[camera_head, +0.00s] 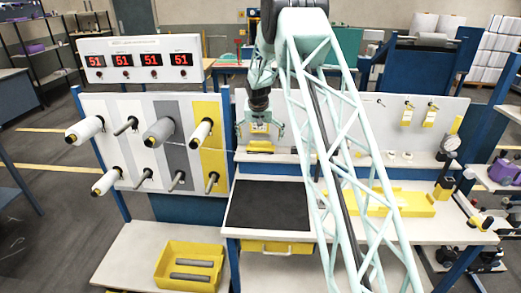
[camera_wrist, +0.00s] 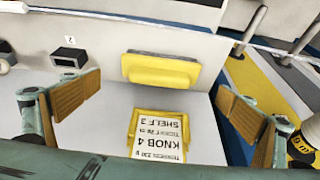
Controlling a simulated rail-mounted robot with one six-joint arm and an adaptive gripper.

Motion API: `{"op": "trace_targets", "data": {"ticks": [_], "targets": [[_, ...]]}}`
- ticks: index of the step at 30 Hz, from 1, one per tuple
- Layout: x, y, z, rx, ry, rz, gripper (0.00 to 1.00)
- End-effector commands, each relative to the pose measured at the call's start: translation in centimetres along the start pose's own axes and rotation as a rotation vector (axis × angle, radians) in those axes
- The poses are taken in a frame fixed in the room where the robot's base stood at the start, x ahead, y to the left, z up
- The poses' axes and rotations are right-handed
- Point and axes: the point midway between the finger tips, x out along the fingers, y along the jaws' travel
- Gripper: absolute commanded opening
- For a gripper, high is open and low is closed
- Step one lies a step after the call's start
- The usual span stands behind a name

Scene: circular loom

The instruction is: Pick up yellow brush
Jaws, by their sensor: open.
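The yellow brush (camera_wrist: 162,70) shows in the wrist view as a yellow block with a thin grey strip along its upper edge. It lies at the upper middle, beyond and between my fingers as pictured. In the head view it appears as a small yellow shape (camera_head: 260,147) on the shelf, below my gripper (camera_head: 260,126). My gripper also shows in the wrist view (camera_wrist: 159,102), its wooden-looking finger pads wide apart with nothing between them. No contact with the brush is visible.
A yellow-framed card (camera_wrist: 160,138), marked KNOB 4 and SHELF 3, is close to the brush. A small dark box (camera_wrist: 69,60) stands left of it. The spool panel (camera_head: 155,135) is left of my gripper. A black mat (camera_head: 268,205) covers the lower table, clear of objects.

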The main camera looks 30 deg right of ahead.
Motion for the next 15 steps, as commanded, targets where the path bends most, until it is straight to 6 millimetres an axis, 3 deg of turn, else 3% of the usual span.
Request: {"op": "trace_targets", "data": {"ticks": [15], "targets": [[3.8, 0.1, 0.2, 0.000, -0.001, 0.000, 1.00]]}}
